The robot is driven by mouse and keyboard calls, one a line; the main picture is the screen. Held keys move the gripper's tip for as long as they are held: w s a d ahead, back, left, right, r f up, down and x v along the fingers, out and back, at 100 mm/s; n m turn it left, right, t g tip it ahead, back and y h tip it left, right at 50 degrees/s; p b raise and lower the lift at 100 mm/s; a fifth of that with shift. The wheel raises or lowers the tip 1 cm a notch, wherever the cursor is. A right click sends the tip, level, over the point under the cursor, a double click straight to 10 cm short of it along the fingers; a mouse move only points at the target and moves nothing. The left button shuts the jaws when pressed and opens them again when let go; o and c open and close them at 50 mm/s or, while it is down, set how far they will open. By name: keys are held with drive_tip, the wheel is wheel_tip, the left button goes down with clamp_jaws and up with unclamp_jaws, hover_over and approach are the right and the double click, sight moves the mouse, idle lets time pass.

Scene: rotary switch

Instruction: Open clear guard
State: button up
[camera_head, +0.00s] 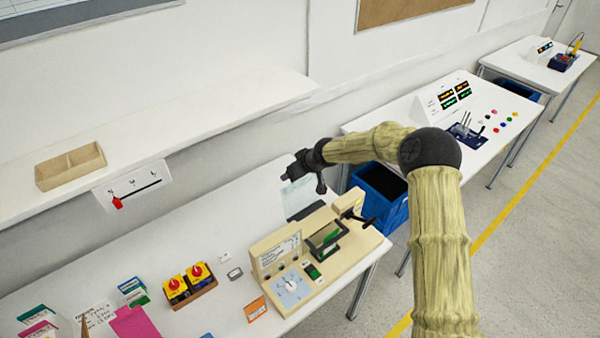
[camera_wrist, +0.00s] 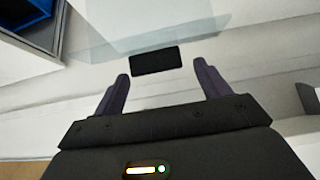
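The clear guard (camera_head: 298,196) is a see-through pale panel behind the beige switch box (camera_head: 270,250). In the wrist view the clear guard (camera_wrist: 150,22) spans the top. A dark rectangular piece (camera_head: 306,211) is at the panel's lower end. In the wrist view this dark piece (camera_wrist: 156,61) appears between and slightly beyond the fingertips. My gripper (camera_head: 303,182) is above the back of the switch box, near the panel. Its fingers (camera_wrist: 162,72) are spread wide with nothing clamped between them. I cannot tell whether a finger touches the panel. The box has a round dial (camera_head: 290,288).
A black lever (camera_head: 358,217) sticks out at the box's right end. A shelf (camera_head: 200,110) with a wooden tray (camera_head: 70,167) overhangs the back left. A blue bin (camera_head: 385,207) stands right of the table. Red-yellow switches (camera_head: 189,284) and small boxes lie left.

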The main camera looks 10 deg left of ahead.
drive_tip(key=shift+d+f, duration=0.15)
drive_tip(key=shift+d, duration=0.1)
drive_tip(key=shift+s+d+r+b, duration=0.25)
drive_tip(key=shift+r+b, duration=0.15)
drive_tip(key=b+v, duration=0.4)
drive_tip(key=v, duration=1.2)
drive_tip(key=shift+s, duration=0.2)
drive_tip(key=shift+r, duration=0.1)
drive_tip(key=s+d+f+m+h, duration=0.2)
drive_tip(key=s+d+m, duration=0.1)
drive_tip(key=s+d, duration=0.5)
drive_tip(key=s+d+f+m+g+h+b, duration=0.1)
drive_tip(key=s+d+m, duration=0.3)
drive_tip(key=s+d, duration=0.4)
drive_tip(key=s+d+f+m+g+h, duration=0.1)
drive_tip(key=s+d+f+m+h, duration=0.2)
drive_tip(key=s+d, duration=0.6)
drive_tip(key=shift+d+f, duration=0.4)
drive_tip(key=shift+f, duration=0.2)
